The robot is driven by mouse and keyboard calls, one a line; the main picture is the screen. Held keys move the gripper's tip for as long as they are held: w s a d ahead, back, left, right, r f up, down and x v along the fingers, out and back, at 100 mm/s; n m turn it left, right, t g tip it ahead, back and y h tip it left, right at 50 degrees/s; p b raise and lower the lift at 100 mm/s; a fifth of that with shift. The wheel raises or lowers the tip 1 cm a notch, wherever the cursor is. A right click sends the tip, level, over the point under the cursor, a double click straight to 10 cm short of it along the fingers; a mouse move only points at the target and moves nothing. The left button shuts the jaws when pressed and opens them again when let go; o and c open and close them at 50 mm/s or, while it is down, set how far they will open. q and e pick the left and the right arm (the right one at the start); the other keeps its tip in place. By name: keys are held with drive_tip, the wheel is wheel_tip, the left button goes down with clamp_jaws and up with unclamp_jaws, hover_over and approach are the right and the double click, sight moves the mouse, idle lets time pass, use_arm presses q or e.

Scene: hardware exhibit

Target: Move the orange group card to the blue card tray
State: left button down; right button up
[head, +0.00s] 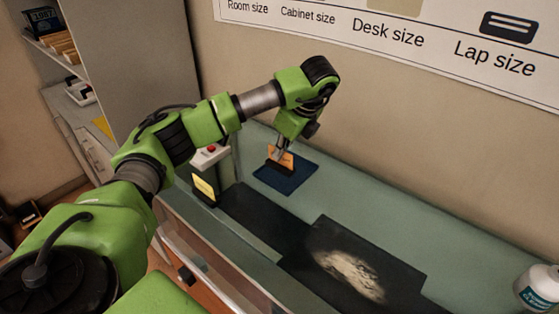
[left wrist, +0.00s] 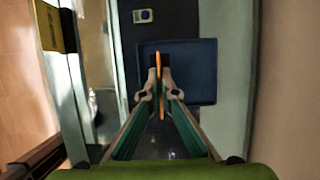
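The orange group card (head: 286,159) stands upright over the blue card tray (head: 299,183) in the head view. In the left wrist view the card (left wrist: 159,62) is seen edge-on as a thin orange strip between the fingertips. My left gripper (head: 279,154) points down and is shut on the card. The tray (left wrist: 203,62) lies below the fingers in the left wrist view. A dark strip sits at the card's lower edge; I cannot tell whether it touches the tray floor. My right gripper is not in view.
A small box with a red button (head: 210,151) and a yellow card (head: 204,187) in a dark holder are left of the tray. A dark panel with a pale patch (head: 348,274) lies in front. A white bottle (head: 538,287) stands at far right. The green surface right of the tray is clear.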

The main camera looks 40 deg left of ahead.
sight(280, 163)
use_arm(q)
drive_tip(key=f+p, duration=0.2)
drive_tip(key=f, duration=0.1)
drive_tip(key=shift+w+a+p, duration=0.1)
drive_tip(key=shift+a+p, duration=0.1)
drive_tip(key=shift+p, duration=0.15)
drive_tip(key=shift+f, duration=0.25)
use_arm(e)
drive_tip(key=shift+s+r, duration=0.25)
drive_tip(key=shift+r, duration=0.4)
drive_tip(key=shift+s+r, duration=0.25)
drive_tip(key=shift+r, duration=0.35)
use_arm(q)
drive_tip(key=shift+f, duration=0.1)
drive_tip(key=c, duration=2.3)
unclamp_jaws()
drive_tip(key=shift+d+r+b, duration=0.3)
drive_tip(key=shift+r+b, duration=0.2)
drive_tip(key=shift+b, duration=0.05)
drive_tip(key=b+v, duration=0.1)
drive_tip(key=v, duration=0.2)
drive_tip(key=shift+w+b, duration=0.1)
drive_tip(key=shift+b, duration=0.3)
drive_tip(key=v, duration=0.8)
drive_tip(key=shift+a+r, duration=0.1)
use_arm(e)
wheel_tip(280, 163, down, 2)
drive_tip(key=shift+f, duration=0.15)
